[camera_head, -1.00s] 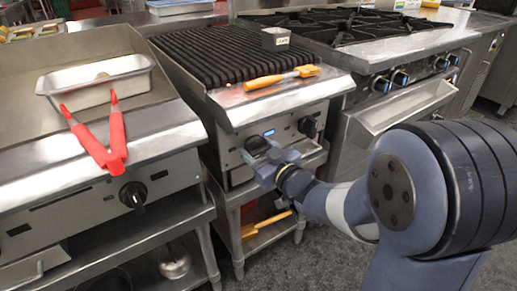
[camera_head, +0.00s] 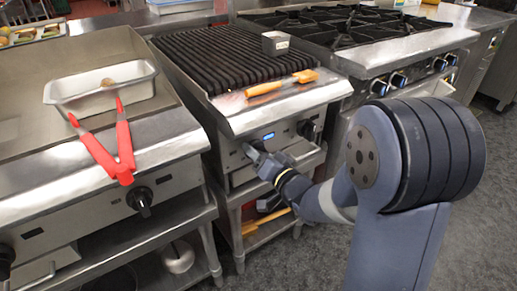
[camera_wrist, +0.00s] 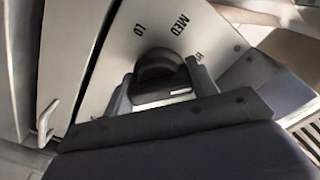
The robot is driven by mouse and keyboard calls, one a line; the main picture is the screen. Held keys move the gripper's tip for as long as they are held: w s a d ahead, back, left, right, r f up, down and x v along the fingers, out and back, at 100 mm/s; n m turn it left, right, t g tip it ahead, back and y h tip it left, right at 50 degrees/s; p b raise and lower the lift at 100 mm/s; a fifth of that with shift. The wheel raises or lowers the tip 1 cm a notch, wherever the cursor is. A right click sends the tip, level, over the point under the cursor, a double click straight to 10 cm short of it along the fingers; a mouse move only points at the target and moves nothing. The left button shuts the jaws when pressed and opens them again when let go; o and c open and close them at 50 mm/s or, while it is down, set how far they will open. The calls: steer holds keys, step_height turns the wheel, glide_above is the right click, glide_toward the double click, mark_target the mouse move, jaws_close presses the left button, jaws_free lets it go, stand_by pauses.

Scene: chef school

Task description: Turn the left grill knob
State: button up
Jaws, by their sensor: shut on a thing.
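The grill (camera_head: 240,118) with black ribbed grates has two dark knobs on its front panel. The left grill knob (camera_wrist: 158,66) is black and rounded in the wrist view, under panel markings reading LO and MED, with a partly covered label at right. My gripper (camera_wrist: 160,78) is shut on this knob, with one finger on each side. In the head view my gripper (camera_head: 262,158) is at the left of the grill panel and covers much of the knob. The right grill knob (camera_head: 306,129) stands clear of my gripper.
A flat griddle at left holds a metal pan (camera_head: 98,92) and red-handled tongs (camera_head: 108,150). An orange-handled brush (camera_head: 280,84) and a small metal container (camera_head: 276,43) lie on the grill. A stove (camera_head: 370,45) with several knobs stands at right.

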steer(key=m+p, duration=0.2)
steer(key=m, duration=0.2)
steer(key=shift+m, duration=0.3)
steer(key=m+p, duration=0.1)
steer(key=m, duration=0.4)
steer(key=shift+p, duration=0.35)
steer(key=shift+m, duration=0.3)
steer(key=o, duration=1)
steer(key=shift+d, duration=0.1)
steer(key=p+v, duration=0.1)
steer(key=v, duration=0.9)
steer(key=shift+s+d, duration=0.2)
steer(key=shift+s, duration=0.15)
